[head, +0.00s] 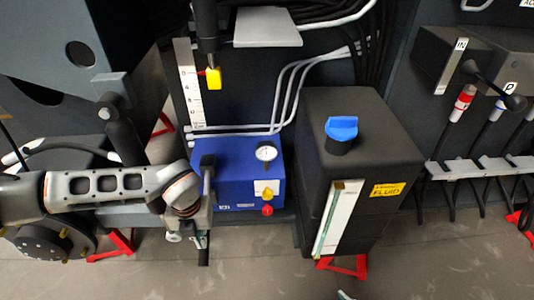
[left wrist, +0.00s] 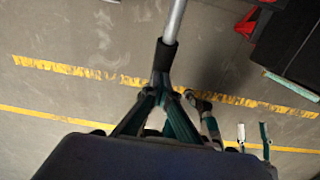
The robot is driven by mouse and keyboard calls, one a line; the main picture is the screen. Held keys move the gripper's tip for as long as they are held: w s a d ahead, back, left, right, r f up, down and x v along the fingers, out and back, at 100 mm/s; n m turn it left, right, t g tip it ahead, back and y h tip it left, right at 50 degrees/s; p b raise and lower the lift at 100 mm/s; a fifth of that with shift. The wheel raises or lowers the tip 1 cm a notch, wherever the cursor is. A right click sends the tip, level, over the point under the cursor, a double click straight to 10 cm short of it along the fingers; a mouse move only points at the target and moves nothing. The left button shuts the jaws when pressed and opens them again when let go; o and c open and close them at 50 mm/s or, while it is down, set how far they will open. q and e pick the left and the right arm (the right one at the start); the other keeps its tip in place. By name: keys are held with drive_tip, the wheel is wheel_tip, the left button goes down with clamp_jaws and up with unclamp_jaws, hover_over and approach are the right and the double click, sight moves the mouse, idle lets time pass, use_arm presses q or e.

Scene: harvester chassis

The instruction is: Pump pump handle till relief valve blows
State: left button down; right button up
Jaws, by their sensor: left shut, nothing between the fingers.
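The blue pump box (head: 235,185) stands on the floor in the middle of the head view, with a round gauge (head: 266,152) on top and a yellow knob (head: 267,194) and a red knob (head: 267,210) on its front. I cannot tell which part is the relief valve. My left gripper (head: 195,237) is shut at the box's left front. In the left wrist view the metal pump handle (left wrist: 175,25) with a black grip (left wrist: 165,55) ends at my left fingers (left wrist: 162,95), with nothing clasped. My right gripper's two fingertips (left wrist: 253,138) show apart.
A black fluid tank (head: 345,160) with a blue cap (head: 341,128) stands right of the pump. Grey pipes run up behind the box. A hose panel (head: 470,60) is at the far right. The floor in front is mostly clear, with red brackets (head: 345,267) below the tank.

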use_arm(q)
drive_tip(key=shift+s+f, duration=0.1)
drive_tip(key=shift+f, duration=0.15)
use_arm(e)
drive_tip(key=shift+s, duration=0.15)
use_arm(q)
wheel_tip(320, 180, up, 3)
drive_tip(key=shift+r+p, duration=0.1)
drive_tip(key=shift+p, duration=1.1)
wheel_tip(320, 180, up, 9)
drive_tip(key=s+p, duration=0.1)
drive_tip(key=p, duration=0.6)
drive_tip(key=shift+r, duration=0.15)
use_arm(e)
wheel_tip(320, 180, up, 11)
drive_tip(key=w, duration=0.2)
drive_tip(key=shift+w+a+t, duration=0.4)
use_arm(q)
drive_tip(key=shift+s, duration=0.1)
